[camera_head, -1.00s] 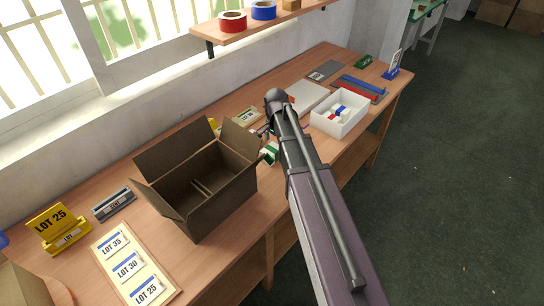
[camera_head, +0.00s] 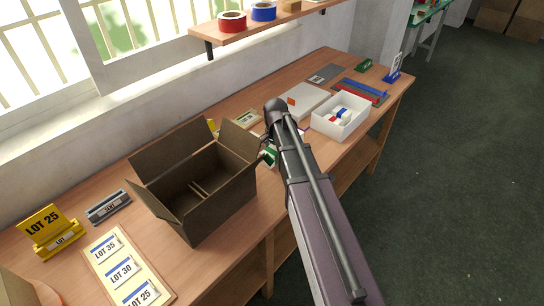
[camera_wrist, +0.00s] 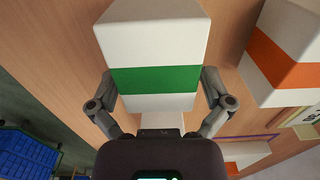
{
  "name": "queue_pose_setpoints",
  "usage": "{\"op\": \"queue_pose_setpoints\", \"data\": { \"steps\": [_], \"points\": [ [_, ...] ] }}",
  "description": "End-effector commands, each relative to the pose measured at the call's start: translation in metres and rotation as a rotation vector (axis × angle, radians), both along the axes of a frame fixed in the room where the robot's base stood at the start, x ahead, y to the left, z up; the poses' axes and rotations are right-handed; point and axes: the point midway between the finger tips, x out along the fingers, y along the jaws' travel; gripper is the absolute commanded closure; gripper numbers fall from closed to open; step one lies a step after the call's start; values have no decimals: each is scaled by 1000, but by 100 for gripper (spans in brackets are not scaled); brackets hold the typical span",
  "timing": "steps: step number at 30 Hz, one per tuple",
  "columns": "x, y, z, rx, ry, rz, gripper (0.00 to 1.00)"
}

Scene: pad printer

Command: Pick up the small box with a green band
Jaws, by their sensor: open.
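The small white box with a green band (camera_wrist: 155,79) stands upright in the middle of the wrist view. My gripper (camera_wrist: 160,88) is open, with one finger on each side of this box, around the green band. I cannot tell whether the fingers touch it. In the head view the green-banded box (camera_head: 270,156) shows only in part, beside the open carton and partly hidden behind my arm. My fingers are mostly hidden there.
A white box with an orange band (camera_wrist: 286,60) stands close to my right finger in the wrist view. In the head view an open brown carton (camera_head: 215,205) stands left of my arm, and a white tray (camera_head: 352,132) with small items lies to its right.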

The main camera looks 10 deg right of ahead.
Motion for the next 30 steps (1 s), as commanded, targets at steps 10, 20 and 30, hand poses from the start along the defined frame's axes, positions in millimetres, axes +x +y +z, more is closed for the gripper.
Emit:
{"op": "queue_pose_setpoints", "data": {
  "steps": [10,20,30],
  "points": [
    [0,0,0,0,0,0,59],
    [0,0,0,0,0,1,77],
    [0,1,10,0,0,1,77]
  ]
}}
